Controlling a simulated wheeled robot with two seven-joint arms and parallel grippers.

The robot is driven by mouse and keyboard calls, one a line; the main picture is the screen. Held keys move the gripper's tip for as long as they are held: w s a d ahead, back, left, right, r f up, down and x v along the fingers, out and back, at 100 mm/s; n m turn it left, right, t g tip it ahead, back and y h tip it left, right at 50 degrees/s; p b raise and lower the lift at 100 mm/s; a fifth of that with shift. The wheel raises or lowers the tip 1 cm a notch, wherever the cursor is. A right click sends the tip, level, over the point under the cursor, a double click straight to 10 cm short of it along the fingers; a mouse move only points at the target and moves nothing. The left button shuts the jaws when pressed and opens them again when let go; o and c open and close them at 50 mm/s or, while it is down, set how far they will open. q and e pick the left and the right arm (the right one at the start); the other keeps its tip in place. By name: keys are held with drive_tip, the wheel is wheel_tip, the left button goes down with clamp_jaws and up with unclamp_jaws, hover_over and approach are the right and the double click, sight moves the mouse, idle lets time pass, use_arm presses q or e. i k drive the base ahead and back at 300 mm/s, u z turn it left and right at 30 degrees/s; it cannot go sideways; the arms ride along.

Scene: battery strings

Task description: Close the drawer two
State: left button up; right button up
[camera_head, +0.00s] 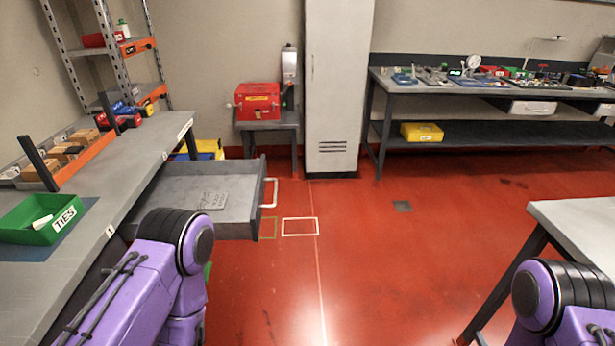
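An open grey drawer (236,218) is pulled out from under the left workbench (148,150), toward the right. It has a pale handle (270,193) on its front and a flat grey plate (213,200) lying inside. The label "2" shows on the bench edge above it and "1" nearer to me. My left arm comes up from the lower left, in front of the drawer's near side, and hides part of it. My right arm shows at the lower right. Neither gripper is in view.
A green bin labelled TIES (42,218) sits on the left bench. A grey table (580,222) stands at the right. A white cabinet (338,90) and a red box (257,102) are at the back. The red floor in the middle is clear.

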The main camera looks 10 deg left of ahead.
sight(179, 184)
drive_tip(key=i, duration=0.9)
drive_tip(key=u, duration=0.75)
drive_tip(key=i, duration=0.35)
drive_tip(key=u, duration=0.2)
drive_tip(key=k, duration=0.4)
drive_tip(key=z, duration=0.75)
drive_tip(key=i, duration=0.6)
drive_tip(key=u, duration=0.85)
